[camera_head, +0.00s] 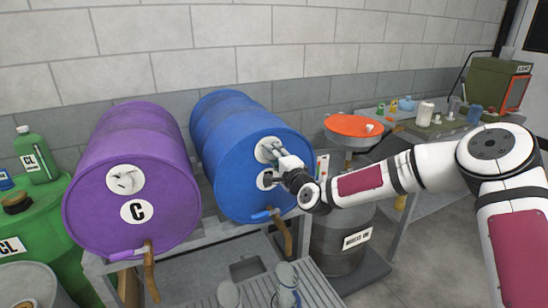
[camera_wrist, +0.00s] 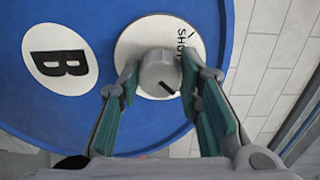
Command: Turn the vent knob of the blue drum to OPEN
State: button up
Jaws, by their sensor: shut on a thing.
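The blue drum (camera_head: 232,128) lies on its side on a rack, its end facing me. It also shows in the wrist view (camera_wrist: 105,115), with a white "B" label (camera_wrist: 61,60). The grey vent knob (camera_wrist: 158,70) sits on a round white plate (camera_wrist: 130,50). The word SHUT is printed on the plate at upper right; no OPEN marking is visible. A dark pointer mark on the knob points to lower right in the wrist view, away from SHUT. My gripper (camera_wrist: 159,74) has its fingers on either side of the knob, shut on it. In the head view my gripper (camera_head: 277,160) partly hides the plate.
A purple drum (camera_head: 130,175) lies left of the blue drum. The blue drum's tap (camera_head: 262,214) sticks out below my gripper. A dark waste drum with an orange funnel (camera_head: 352,126) stands to the right. Grey jugs (camera_head: 286,275) stand on the grating in front.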

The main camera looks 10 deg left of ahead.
dwell(0.3)
jog(key=o, duration=1.1)
jog(key=shift+o, duration=0.2)
jog(key=v, duration=1.2)
